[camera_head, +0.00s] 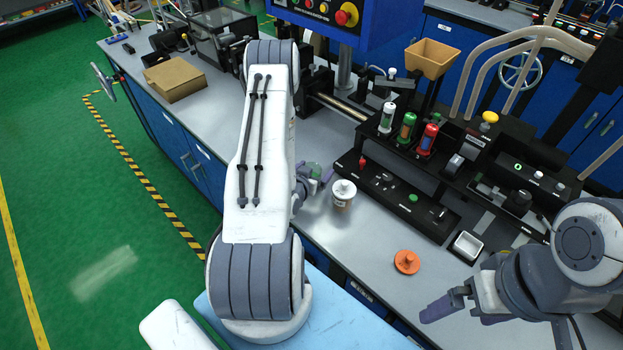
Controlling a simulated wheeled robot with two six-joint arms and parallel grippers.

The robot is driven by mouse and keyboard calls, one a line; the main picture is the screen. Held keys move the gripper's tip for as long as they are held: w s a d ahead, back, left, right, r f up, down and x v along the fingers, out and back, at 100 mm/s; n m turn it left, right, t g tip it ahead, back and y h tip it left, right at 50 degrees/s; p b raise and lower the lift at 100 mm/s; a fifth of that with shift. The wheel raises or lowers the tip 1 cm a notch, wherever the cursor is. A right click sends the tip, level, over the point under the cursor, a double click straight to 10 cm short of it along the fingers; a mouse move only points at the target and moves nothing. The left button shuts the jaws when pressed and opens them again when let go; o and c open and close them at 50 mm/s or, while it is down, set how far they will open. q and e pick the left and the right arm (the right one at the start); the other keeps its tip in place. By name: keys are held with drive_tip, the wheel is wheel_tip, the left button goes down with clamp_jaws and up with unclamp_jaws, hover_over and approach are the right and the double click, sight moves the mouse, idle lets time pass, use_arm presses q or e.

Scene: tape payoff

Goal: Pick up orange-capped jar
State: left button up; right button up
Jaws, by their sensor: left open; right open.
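A small jar (343,196) with a whitish top and a brownish lower part stands upright on the grey bench. An orange cap-like disc with a raised knob (407,262) lies on the bench, apart to the right and nearer. I cannot tell whether a jar is under it. My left gripper (322,176) is open just left of and behind the small jar; my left arm hides part of it. Whether it touches the jar is unclear. My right gripper (462,312) is open and empty at the bench's front edge, to the lower right of the orange disc.
A black machine (410,195) with buttons and coloured cylinders stands behind the jar. A cardboard box (175,79) sits at the back left. Bare bench lies between the jar and the disc.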

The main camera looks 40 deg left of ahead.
use_arm(q)
drive_tip(key=shift+c, duration=0.3)
drive_tip(key=c, duration=1.5)
clamp_jaws()
drive_tip(key=shift+r, duration=0.15)
